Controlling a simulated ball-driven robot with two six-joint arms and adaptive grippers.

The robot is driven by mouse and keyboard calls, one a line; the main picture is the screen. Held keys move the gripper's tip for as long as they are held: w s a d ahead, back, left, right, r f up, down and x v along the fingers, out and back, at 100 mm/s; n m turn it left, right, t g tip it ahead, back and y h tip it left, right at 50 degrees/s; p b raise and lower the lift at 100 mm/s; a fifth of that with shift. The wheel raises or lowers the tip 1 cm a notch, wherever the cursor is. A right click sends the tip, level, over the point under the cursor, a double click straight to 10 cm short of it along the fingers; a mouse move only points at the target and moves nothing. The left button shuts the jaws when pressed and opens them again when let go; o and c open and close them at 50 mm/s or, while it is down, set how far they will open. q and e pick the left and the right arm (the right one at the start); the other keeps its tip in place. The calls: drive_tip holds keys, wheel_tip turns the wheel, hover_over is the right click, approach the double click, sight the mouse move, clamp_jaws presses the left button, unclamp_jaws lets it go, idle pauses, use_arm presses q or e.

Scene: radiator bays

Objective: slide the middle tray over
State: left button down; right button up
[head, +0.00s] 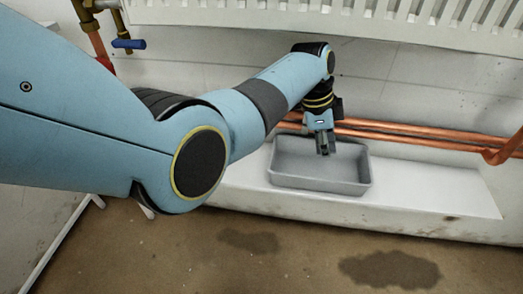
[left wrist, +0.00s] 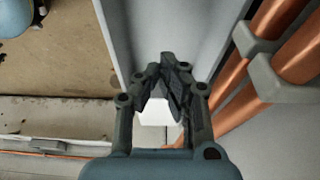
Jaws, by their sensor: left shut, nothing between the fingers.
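One grey open tray (head: 300,184) sits on a white ledge below the radiator; no other tray shows. My left gripper (head: 324,150) points down at the tray, its fingertips over or inside the tray's far right part. I cannot tell whether they touch it. In the left wrist view the gripper's fingers (left wrist: 172,64) come together with nothing between them. The tray's grey surface (left wrist: 180,20) lies behind them there. The tray looks empty, though my gripper covers part of it. My right gripper is not in view.
Copper pipes (head: 420,139) run along the wall just behind the tray. The white ledge (head: 440,190) is clear to the right of the tray. A white radiator (head: 400,18) hangs above. A blue-handled valve (head: 128,43) is at upper left. Dark patches (head: 390,269) mark the brown floor.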

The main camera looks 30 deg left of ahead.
use_arm(q)
drive_tip(key=s+a, duration=0.1)
drive_tip(key=a, duration=0.2)
drive_tip(key=s+a, duration=0.1)
drive_tip(key=a, duration=0.3)
drive_tip(key=s+a, duration=0.1)
drive_tip(key=a, duration=0.3)
drive_tip(key=shift+s+a+f, duration=0.1)
drive_tip(key=shift+s+a, duration=0.05)
drive_tip(key=a, duration=0.1)
drive_tip(key=s+a+b, duration=0.1)
drive_tip(key=a, duration=0.2)
drive_tip(key=shift+s+a+f, duration=0.2)
drive_tip(key=shift+f, duration=0.1)
drive_tip(key=b+x, duration=0.1)
drive_tip(key=x, duration=0.2)
drive_tip(key=b+x, duration=0.1)
drive_tip(key=shift+a+f+b, duration=0.3)
drive_tip(key=shift+a+f, duration=0.05)
drive_tip(key=shift+f, duration=0.05)
drive_tip(key=shift+d+r, duration=0.15)
drive_tip(key=shift+d, duration=0.25)
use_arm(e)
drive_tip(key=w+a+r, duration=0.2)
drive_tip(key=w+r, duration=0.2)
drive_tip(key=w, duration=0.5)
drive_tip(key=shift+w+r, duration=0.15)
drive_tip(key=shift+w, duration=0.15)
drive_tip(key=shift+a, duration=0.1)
